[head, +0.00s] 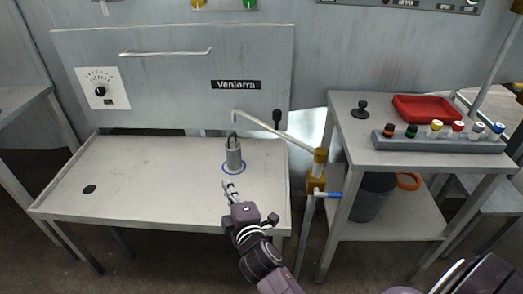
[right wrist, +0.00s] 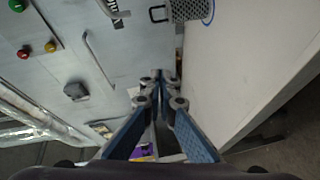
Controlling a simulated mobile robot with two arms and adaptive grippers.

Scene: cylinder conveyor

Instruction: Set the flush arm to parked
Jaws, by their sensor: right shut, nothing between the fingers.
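The flush arm (head: 275,132) is a pale pipe in the head view. It runs up and left from a yellow-orange post (head: 319,172) at the worktable's right edge. Its bent tip hangs above a grey cylinder (head: 234,156), which stands inside a blue ring on the worktable. A black knob (head: 277,116) stands up from the arm. My right gripper (head: 228,186) is shut and empty, just in front of the cylinder and apart from the arm. Its closed fingers show in the right wrist view (right wrist: 160,76), with the perforated cylinder (right wrist: 188,10) above right. My left gripper is not in view.
The worktable (head: 140,185) is mostly clear, with a dark hole at its left. A panel with a dial (head: 100,91) and a handle stands behind. The right-hand table holds a red tray (head: 428,108) and a rack (head: 440,142) of several capped bottles. A blue-handled valve (head: 328,194) sits low on the post.

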